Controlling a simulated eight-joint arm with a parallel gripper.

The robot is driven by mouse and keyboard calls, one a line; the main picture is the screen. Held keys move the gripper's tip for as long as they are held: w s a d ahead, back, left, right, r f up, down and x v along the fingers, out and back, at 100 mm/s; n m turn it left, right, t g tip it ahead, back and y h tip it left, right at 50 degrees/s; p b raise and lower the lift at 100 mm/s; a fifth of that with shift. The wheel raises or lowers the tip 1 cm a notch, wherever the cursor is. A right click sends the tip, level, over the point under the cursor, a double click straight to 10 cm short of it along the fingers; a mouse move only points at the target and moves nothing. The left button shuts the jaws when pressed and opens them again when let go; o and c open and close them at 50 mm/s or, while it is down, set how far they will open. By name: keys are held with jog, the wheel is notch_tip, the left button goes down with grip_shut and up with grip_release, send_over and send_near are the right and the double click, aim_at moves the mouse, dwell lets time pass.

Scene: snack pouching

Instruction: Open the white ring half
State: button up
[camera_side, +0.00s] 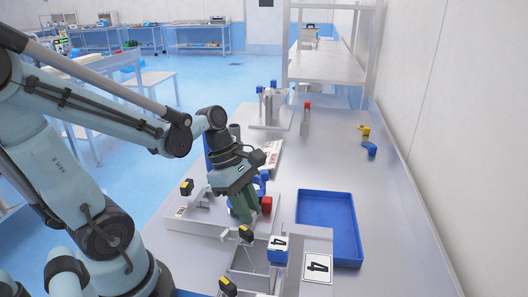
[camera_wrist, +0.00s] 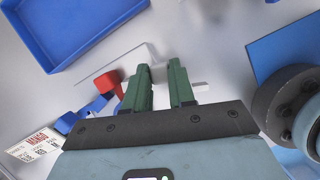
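My gripper (camera_side: 243,216) points down over the pale fixture plate (camera_side: 190,222); its green fingers show in the wrist view (camera_wrist: 160,68) with a gap between them and nothing visibly held. A thin white piece (camera_wrist: 198,86) shows beside the right finger, and another pale strip (camera_wrist: 153,51) lies just beyond the fingertips. I cannot tell for certain whether either belongs to the white ring half, and I see no clear ring outline. A red block (camera_side: 266,204) on a blue part stands close beside the fingers; the red block also shows in the wrist view (camera_wrist: 108,84).
A blue tray (camera_side: 357,230) lies right of the fixture. A printed mango pouch (camera_wrist: 35,143) lies left in the wrist view. Small yellow (camera_side: 364,130) and blue (camera_side: 370,149) pieces lie farther back.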

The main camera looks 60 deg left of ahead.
jog(key=o, duration=0.4)
jog(key=v, duration=1.2)
dwell(0.4)
jog(key=w+d+f+m+t+y, duration=0.2)
jog(key=m, duration=0.9)
jog(key=w+d+f+m+t+y, duration=0.2)
jog(key=w+d+f+m+t, duration=0.1)
jog(key=m, duration=0.9)
jog(key=shift+d+f, duration=0.2)
jog(key=shift+f, duration=0.15)
